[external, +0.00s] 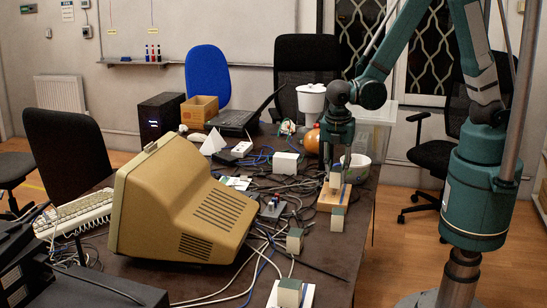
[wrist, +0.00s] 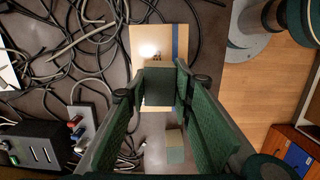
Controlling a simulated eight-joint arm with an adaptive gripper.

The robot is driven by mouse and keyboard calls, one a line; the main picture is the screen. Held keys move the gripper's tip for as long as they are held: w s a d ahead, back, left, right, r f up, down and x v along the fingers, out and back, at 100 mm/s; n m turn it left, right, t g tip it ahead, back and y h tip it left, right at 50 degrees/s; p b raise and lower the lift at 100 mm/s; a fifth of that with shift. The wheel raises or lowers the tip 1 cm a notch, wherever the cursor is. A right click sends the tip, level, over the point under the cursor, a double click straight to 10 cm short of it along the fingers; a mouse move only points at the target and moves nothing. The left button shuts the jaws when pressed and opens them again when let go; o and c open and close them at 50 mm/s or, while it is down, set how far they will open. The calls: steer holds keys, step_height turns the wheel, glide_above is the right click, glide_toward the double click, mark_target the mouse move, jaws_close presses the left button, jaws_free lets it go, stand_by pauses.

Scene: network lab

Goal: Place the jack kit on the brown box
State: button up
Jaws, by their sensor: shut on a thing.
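My gripper (external: 338,160) points down and is shut on a small grey-green block, which I take as the jack kit (external: 336,181). In the wrist view the jack kit (wrist: 158,87) sits between the two fingertips (wrist: 160,88). Directly under it is a flat tan box with a blue stripe, which I take as the brown box (external: 327,201). The brown box (wrist: 147,38) shows beyond the jack kit in the wrist view, partly hidden by it. The jack kit is over the box; I cannot tell whether they touch.
Similar small blocks stand on the table: one beside the box (external: 338,219), others nearer (external: 294,240), (external: 289,292). A beige monitor (external: 180,200) stands left. Cables (external: 285,188) cover the table's middle. A white-green bowl (external: 358,168) is behind the box. An open carton (external: 199,110) stands farther back.

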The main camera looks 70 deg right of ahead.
mark_target(336, 171)
steer(key=shift+f, duration=1.35)
steer(key=shift+f+b, duration=0.15)
steer(key=shift+b, duration=0.15)
steer(key=o, duration=0.9)
steer(key=shift+r, duration=0.2)
steer(key=shift+a+r+p, duration=0.3)
steer(key=shift+r+p, duration=0.05)
steer(key=shift+r, duration=1.6)
steer(key=shift+a+r+p, duration=0.25)
steer(key=shift+r+p, duration=0.1)
steer(key=shift+r, duration=1.65)
steer(key=shift+a+r+p, duration=0.3)
steer(key=shift+r+p, duration=0.05)
steer(key=shift+r, duration=1.6)
steer(key=shift+d+r, duration=0.1)
